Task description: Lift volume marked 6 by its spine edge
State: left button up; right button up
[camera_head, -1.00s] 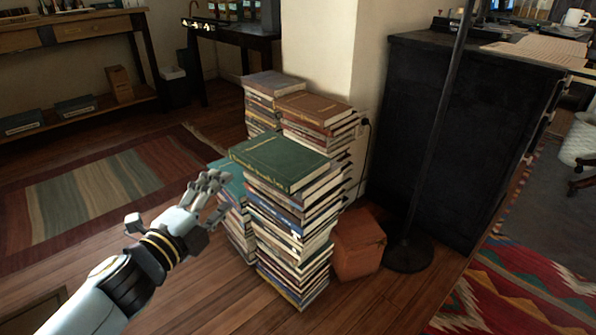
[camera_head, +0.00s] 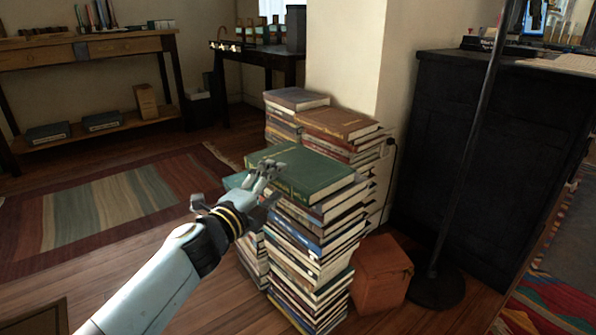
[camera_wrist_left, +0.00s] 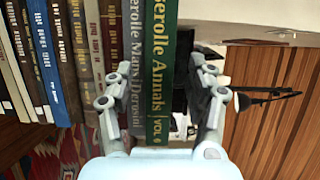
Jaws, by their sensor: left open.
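The green book (camera_head: 315,172) lies flat on top of the front stack. Its spine (camera_wrist_left: 160,70) shows in the left wrist view, lettered "VOL 6". A grey-spined book (camera_wrist_left: 134,60) lies against it, directly beneath it in the stack. My left gripper (camera_head: 262,180) is at the left of the stack top and covers part of the green book's near left edge. In the left wrist view the open fingers (camera_wrist_left: 160,80) stand apart, one past the green cover and one over the spines beyond the grey book. I cannot tell whether they touch. My right gripper is not in view.
More stacks stand behind, topped by a brown book (camera_head: 340,123) and a grey book (camera_head: 296,99). A reddish-brown box (camera_head: 381,272) sits right of the front stack, near a dark lamp pole (camera_head: 480,130) and a black cabinet (camera_head: 440,160). Open floor and a striped rug (camera_head: 110,205) lie left.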

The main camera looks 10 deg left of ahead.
aim_at(298, 169)
pick_arm(q)
jog(key=shift+x, duration=1.25)
grip_shut()
jog(key=shift+r, duration=0.1)
